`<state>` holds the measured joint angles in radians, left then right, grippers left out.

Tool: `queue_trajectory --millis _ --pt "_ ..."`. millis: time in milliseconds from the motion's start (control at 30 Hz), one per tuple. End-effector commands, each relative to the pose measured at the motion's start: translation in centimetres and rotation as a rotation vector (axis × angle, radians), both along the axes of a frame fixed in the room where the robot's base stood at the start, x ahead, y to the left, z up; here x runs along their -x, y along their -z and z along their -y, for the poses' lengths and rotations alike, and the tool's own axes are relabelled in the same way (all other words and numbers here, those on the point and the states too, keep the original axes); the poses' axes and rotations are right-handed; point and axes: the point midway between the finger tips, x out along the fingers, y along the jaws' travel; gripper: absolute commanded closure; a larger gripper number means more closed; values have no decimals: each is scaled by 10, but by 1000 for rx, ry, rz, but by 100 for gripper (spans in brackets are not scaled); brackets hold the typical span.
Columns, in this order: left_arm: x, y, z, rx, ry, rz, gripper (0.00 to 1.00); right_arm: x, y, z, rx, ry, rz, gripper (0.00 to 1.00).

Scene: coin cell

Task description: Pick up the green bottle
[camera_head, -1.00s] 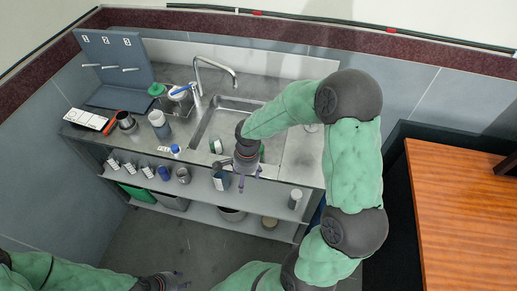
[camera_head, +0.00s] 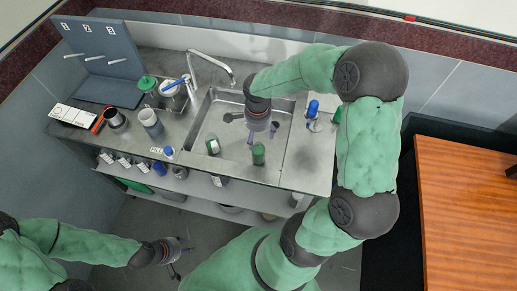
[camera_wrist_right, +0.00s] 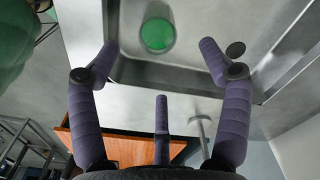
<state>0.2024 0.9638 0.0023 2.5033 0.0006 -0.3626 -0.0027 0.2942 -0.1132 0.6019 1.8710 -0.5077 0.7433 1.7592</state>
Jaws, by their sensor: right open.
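A green bottle (camera_head: 258,153) stands in the front part of the sink in the head view. In the right wrist view a round green thing (camera_wrist_right: 157,35), seemingly this bottle, shows beyond and between the spread fingers, not touched by them. My right gripper (camera_head: 262,134) is open and empty over the sink, just behind and above the bottle in the picture. My left gripper (camera_head: 180,260) is low at the bottom left, far from the bottle, with its fingers apart and nothing between them.
A blue-topped bottle (camera_head: 313,109) stands right of the sink (camera_head: 212,106), by my right arm. The faucet (camera_head: 212,62) rises behind.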

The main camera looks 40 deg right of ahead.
Motion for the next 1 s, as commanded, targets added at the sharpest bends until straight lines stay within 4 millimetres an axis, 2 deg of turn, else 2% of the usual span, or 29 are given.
queue_trajectory --millis 100,467,733,1000 --pt "0 6 0 0 -1 -1 60 1 20 0 -1 0 -3 22" --pt "0 11 0 0 0 0 60 1 43 0 -1 0 -2 22" --pt "0 22 0 0 0 0 60 4 80 0 -1 -1 -3 22" --pt "0 23 0 0 0 0 60 3 85 0 -1 0 1 22"
